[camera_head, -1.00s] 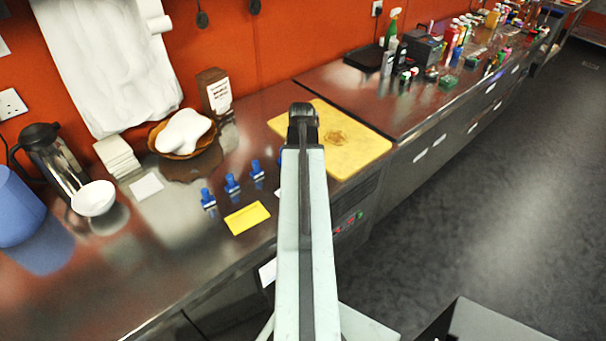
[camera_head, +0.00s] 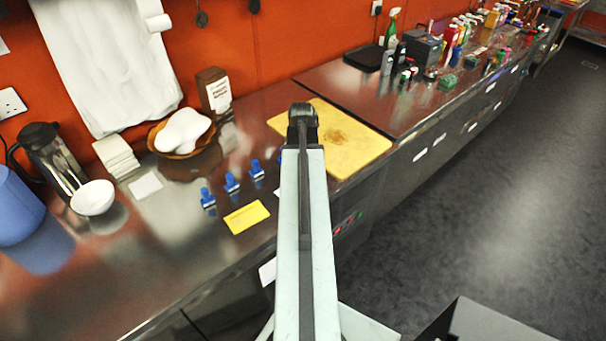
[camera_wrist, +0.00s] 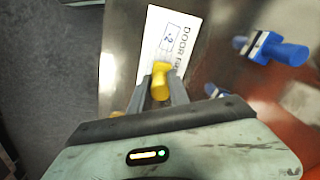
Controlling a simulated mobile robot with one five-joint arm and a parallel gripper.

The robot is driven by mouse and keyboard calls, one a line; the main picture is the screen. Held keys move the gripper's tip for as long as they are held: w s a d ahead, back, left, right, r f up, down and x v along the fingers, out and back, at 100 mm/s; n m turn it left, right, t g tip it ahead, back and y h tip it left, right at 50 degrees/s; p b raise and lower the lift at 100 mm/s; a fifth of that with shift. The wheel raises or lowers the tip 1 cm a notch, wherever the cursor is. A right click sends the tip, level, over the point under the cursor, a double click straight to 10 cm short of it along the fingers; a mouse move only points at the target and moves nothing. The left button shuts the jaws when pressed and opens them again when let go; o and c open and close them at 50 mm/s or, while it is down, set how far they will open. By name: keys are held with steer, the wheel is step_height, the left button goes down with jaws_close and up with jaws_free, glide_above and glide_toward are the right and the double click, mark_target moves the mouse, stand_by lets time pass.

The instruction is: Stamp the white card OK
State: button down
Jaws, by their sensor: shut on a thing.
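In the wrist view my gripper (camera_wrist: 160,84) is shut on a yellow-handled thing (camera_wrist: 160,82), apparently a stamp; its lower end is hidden. It is over the lower part of a white card (camera_wrist: 155,35), which bears the printed word "DOOR", more text partly covered, and a small outlined box with a mark in it. I cannot tell whether the stamp touches the card. In the head view my arm hides the gripper.
A yellow card (camera_head: 247,217) lies in front of the blue stamps on the steel counter (camera_head: 130,265). A white square (camera_head: 146,185), a white bowl (camera_head: 93,198) and a basket (camera_head: 158,138) are to the left. A yellow board (camera_head: 360,150) lies behind my arm.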

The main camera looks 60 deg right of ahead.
steer(key=shift+r, duration=0.1)
step_height(320, 180, up, 7)
steer(key=p, duration=0.7)
